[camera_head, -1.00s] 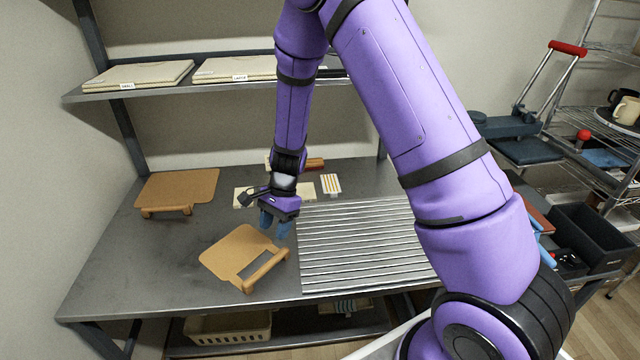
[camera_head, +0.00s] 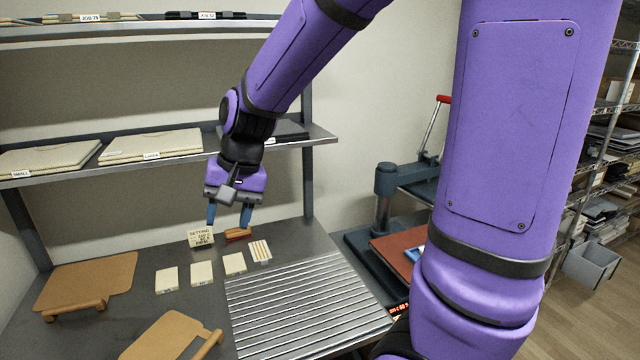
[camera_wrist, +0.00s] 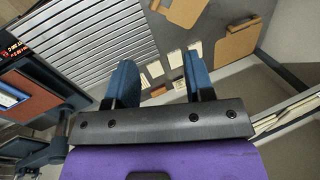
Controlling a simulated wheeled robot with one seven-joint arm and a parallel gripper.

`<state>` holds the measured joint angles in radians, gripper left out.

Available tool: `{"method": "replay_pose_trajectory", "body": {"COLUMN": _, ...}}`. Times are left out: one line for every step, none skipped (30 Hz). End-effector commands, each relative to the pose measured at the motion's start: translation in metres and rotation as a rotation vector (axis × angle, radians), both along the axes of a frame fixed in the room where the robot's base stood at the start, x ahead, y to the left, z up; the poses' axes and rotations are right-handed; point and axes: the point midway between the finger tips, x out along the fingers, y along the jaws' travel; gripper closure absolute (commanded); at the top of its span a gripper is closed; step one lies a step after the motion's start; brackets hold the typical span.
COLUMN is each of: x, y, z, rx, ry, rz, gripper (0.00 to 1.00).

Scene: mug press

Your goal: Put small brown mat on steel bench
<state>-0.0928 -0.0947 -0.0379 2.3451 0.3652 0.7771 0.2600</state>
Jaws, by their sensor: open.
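My gripper (camera_head: 229,212) is open and empty, with its blue fingers pointing down above the back of the steel bench (camera_head: 130,295). It also shows in the wrist view (camera_wrist: 160,68), with nothing between the fingers. One tan-brown board with a bar handle (camera_head: 95,280) lies at the bench's left. A second one (camera_head: 165,338) lies nearer the front and is cut off by the picture edge. Two beige mats lie on the shelf, one labelled SMALL (camera_head: 45,155) and one labelled LARGE (camera_head: 150,144). I cannot tell which piece is the small brown mat.
A ribbed metal panel (camera_head: 300,305) covers the bench's right part. Small pale cards (camera_head: 200,273), a sign (camera_head: 200,239) and a brown block (camera_head: 238,234) stand near the back. A press with a reddish-brown plate (camera_head: 405,252) stands at right. The shelf edge is close behind my gripper.

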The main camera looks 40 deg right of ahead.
Motion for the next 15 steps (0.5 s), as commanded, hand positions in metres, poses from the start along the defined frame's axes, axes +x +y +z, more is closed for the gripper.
{"method": "replay_pose_trajectory", "body": {"x": -0.011, "y": -0.005, "z": 0.013, "rx": -0.015, "ry": -0.036, "rz": 0.027, "gripper": 0.51}}
{"method": "replay_pose_trajectory", "body": {"x": -0.018, "y": -0.007, "z": 0.02, "rx": -0.027, "ry": -0.055, "rz": 0.046, "gripper": 0.51}}
{"method": "replay_pose_trajectory", "body": {"x": -0.027, "y": -0.011, "z": 0.027, "rx": -0.043, "ry": -0.077, "rz": 0.07, "gripper": 0.51}}
{"method": "replay_pose_trajectory", "body": {"x": -0.034, "y": -0.014, "z": 0.033, "rx": -0.055, "ry": -0.095, "rz": 0.089, "gripper": 0.51}}
{"method": "replay_pose_trajectory", "body": {"x": -0.041, "y": -0.016, "z": 0.039, "rx": -0.069, "ry": -0.114, "rz": 0.107, "gripper": 0.51}}
{"method": "replay_pose_trajectory", "body": {"x": -0.05, "y": -0.02, "z": 0.046, "rx": -0.087, "ry": -0.137, "rz": 0.129, "gripper": 0.51}}
{"method": "replay_pose_trajectory", "body": {"x": -0.057, "y": -0.023, "z": 0.05, "rx": -0.102, "ry": -0.154, "rz": 0.147, "gripper": 0.51}}
{"method": "replay_pose_trajectory", "body": {"x": -0.064, "y": -0.026, "z": 0.055, "rx": -0.116, "ry": -0.17, "rz": 0.163, "gripper": 0.51}}
{"method": "replay_pose_trajectory", "body": {"x": -0.074, "y": -0.029, "z": 0.061, "rx": -0.138, "ry": -0.193, "rz": 0.185, "gripper": 0.51}}
{"method": "replay_pose_trajectory", "body": {"x": -0.081, "y": -0.032, "z": 0.065, "rx": -0.153, "ry": -0.21, "rz": 0.201, "gripper": 0.51}}
{"method": "replay_pose_trajectory", "body": {"x": -0.088, "y": -0.034, "z": 0.069, "rx": -0.169, "ry": -0.226, "rz": 0.217, "gripper": 0.51}}
{"method": "replay_pose_trajectory", "body": {"x": -0.098, "y": -0.038, "z": 0.074, "rx": -0.193, "ry": -0.247, "rz": 0.238, "gripper": 0.51}}
{"method": "replay_pose_trajectory", "body": {"x": -0.105, "y": -0.04, "z": 0.077, "rx": -0.209, "ry": -0.263, "rz": 0.252, "gripper": 0.51}}
{"method": "replay_pose_trajectory", "body": {"x": -0.112, "y": -0.043, "z": 0.08, "rx": -0.227, "ry": -0.277, "rz": 0.266, "gripper": 0.51}}
{"method": "replay_pose_trajectory", "body": {"x": -0.121, "y": -0.046, "z": 0.083, "rx": -0.25, "ry": -0.297, "rz": 0.285, "gripper": 0.51}}
